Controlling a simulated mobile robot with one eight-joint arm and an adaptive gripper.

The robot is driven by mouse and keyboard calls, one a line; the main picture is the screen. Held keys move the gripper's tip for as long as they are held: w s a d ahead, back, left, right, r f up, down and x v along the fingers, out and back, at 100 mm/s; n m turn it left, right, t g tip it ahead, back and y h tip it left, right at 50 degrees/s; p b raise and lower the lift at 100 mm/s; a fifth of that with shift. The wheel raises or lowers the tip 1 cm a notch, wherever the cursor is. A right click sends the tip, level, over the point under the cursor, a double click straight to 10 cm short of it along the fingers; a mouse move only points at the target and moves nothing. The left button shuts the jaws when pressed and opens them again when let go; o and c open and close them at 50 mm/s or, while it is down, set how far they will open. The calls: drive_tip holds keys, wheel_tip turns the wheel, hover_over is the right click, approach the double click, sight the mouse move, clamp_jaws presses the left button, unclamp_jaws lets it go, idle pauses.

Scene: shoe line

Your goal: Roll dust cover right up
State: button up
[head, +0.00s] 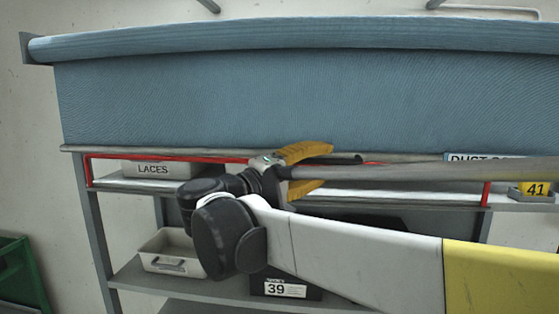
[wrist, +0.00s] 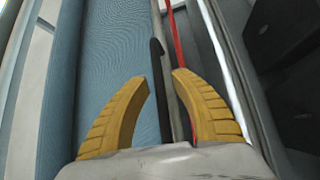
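The blue dust cover (head: 300,95) hangs from a long roll (head: 290,38) at the top of the rack, partly unrolled. A pale bar (head: 110,150) runs along its lower edge, just above the shelf with red trim. A black handle (head: 347,158) sits at this edge near the middle. My gripper (head: 326,166) is open at the handle, with its yellow fingers above and below that level. In the wrist view, the handle (wrist: 157,65) lies between the open fingers (wrist: 161,78) or just beyond them; I cannot tell whether they touch it.
A LACES bin (head: 152,170) stands on the upper shelf at left. A white bin (head: 172,255) and a dark box marked 39 (head: 285,289) are on the lower shelf. A yellow 41 tag (head: 536,189) is at far right. A green bin (head: 20,270) stands at left.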

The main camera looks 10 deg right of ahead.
drive_tip(key=shift+a, duration=0.1)
clamp_jaws()
wheel_tip(320, 180, up, 20)
drive_tip(key=p, duration=0.9)
drive_tip(key=shift+o, duration=1.5)
unclamp_jaws()
drive_tip(key=shift+f, duration=0.1)
drive_tip(key=shift+f, duration=0.1)
